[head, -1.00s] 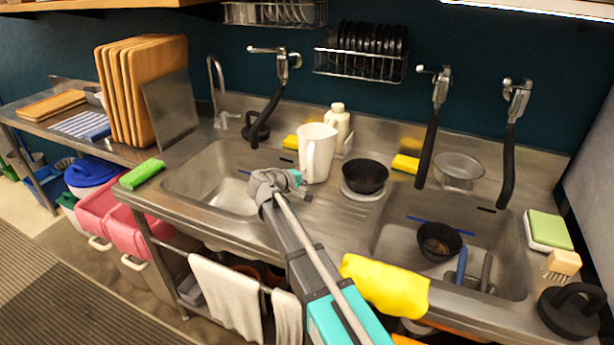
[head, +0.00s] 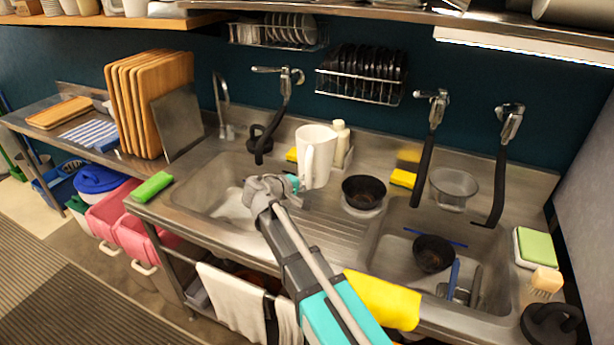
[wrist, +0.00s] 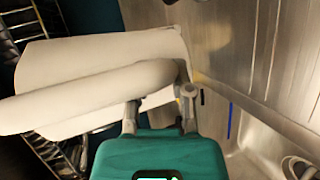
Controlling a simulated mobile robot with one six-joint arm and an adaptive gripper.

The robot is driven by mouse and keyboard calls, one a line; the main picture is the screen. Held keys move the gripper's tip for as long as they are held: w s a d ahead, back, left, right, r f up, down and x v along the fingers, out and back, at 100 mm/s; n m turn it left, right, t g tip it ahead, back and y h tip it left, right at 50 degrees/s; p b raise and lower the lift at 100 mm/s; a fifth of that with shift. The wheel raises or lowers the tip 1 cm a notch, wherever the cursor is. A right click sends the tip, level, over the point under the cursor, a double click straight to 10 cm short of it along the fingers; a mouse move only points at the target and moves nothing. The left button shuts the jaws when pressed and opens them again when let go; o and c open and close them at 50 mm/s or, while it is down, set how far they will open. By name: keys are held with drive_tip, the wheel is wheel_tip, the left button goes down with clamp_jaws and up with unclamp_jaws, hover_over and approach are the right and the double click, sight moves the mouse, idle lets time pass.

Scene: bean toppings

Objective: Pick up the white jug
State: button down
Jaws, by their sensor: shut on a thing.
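The white jug (head: 316,158) is upright between the two sinks in the head view and appears to be held a little above the steel counter. In the wrist view the white jug (wrist: 90,70) fills the upper left, with its thick handle crossing in front of my gripper. My gripper (head: 293,184) is at the jug's near left side in the head view. In the wrist view my gripper (wrist: 160,108) has its fingers closed around the handle. The exact finger contact is partly hidden by the handle.
A black bowl (head: 362,191) stands to the jug's right, and a white bottle (head: 341,142) stands behind it. The left sink (head: 215,190) lies to its left, the right sink (head: 400,240) to its right. A wall rack with black plates (head: 360,80) hangs above.

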drive_tip(key=s+r+p, duration=0.2)
drive_tip(key=s+r, duration=0.1)
drive_tip(key=s, duration=0.5)
drive_tip(key=shift+a+r+p, duration=0.2)
drive_tip(key=shift+a+p, duration=0.15)
drive_tip(key=shift+s, duration=0.1)
idle(0.3)
